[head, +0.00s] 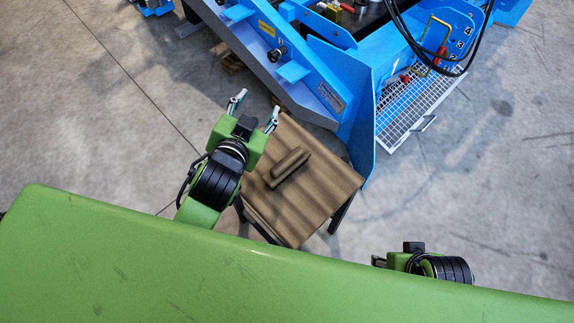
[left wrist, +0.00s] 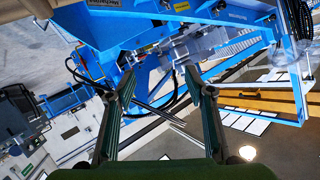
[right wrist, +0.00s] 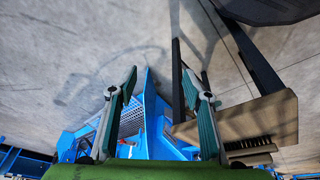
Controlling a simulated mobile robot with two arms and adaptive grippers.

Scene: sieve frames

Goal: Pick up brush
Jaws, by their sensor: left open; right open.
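A brown brush (head: 288,168) lies on a small wooden-topped table (head: 322,195) with dark legs. In the right wrist view the table (right wrist: 270,112) shows at the right, and what look like the brush's dark bristles (right wrist: 250,143) show at its lower edge. My left gripper (head: 254,108) is open and empty, above and left of the brush in the head view, apart from it. In the left wrist view its fingers (left wrist: 158,65) are spread, with no brush in sight. My right gripper (right wrist: 160,75) is open and empty; in the head view it is partly hidden behind my green body, right of the table.
A large blue machine (head: 345,75) stands just behind the table, with a wire-mesh tray (head: 418,103) at its right and black cables hanging over it. The concrete floor (head: 480,170) is clear right of the table and also at the left.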

